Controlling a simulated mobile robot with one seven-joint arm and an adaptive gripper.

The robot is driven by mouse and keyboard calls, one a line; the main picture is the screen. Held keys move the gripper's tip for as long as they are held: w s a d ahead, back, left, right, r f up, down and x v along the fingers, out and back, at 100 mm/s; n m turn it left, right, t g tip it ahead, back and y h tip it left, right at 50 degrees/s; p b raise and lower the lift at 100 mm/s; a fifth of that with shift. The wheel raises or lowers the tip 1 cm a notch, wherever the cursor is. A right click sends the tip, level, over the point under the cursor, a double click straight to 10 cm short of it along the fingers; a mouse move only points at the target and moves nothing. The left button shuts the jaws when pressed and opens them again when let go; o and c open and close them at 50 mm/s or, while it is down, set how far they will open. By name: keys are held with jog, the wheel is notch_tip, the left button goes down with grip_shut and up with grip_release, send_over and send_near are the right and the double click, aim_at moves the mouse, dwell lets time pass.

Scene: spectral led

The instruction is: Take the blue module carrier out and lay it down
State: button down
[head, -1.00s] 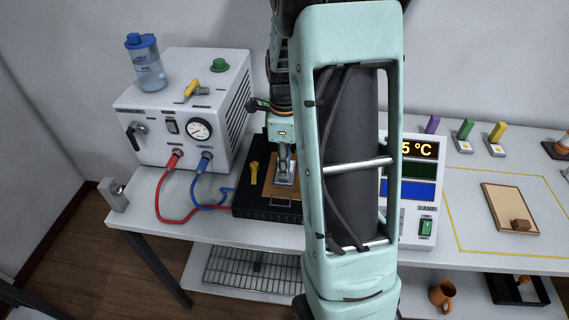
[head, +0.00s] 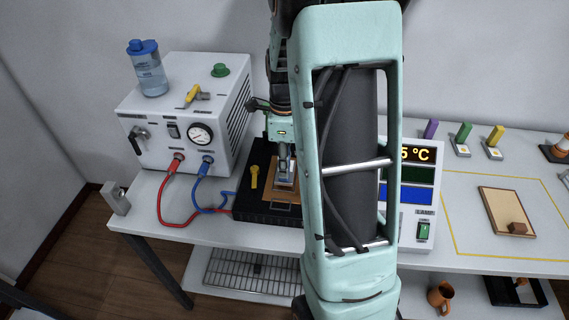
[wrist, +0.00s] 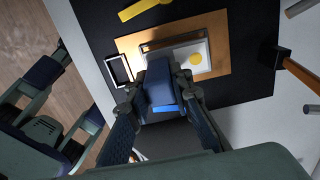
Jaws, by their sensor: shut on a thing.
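The blue module carrier has an upright blue handle (wrist: 163,92) and a pale base plate with a yellow spot (wrist: 196,57). My gripper (wrist: 162,98) is shut on the handle in the wrist view. The base is over the tan plate (wrist: 217,28) of the black station; whether it touches the plate I cannot tell. In the head view my gripper (head: 285,165) is above the tan plate (head: 279,195), and my arm hides part of the station.
A yellow lever (head: 254,175) stands on the black station (head: 262,217). The pump box (head: 184,115) with red and blue hoses is to its left. A display panel (head: 410,190) is to its right. A yellow-outlined area at the right holds a tan board (head: 500,206) with a brown block.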

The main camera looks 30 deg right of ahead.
jog(key=shift+r+p, duration=0.5)
jog(key=shift+r, duration=0.15)
jog(key=shift+r+p, duration=0.3)
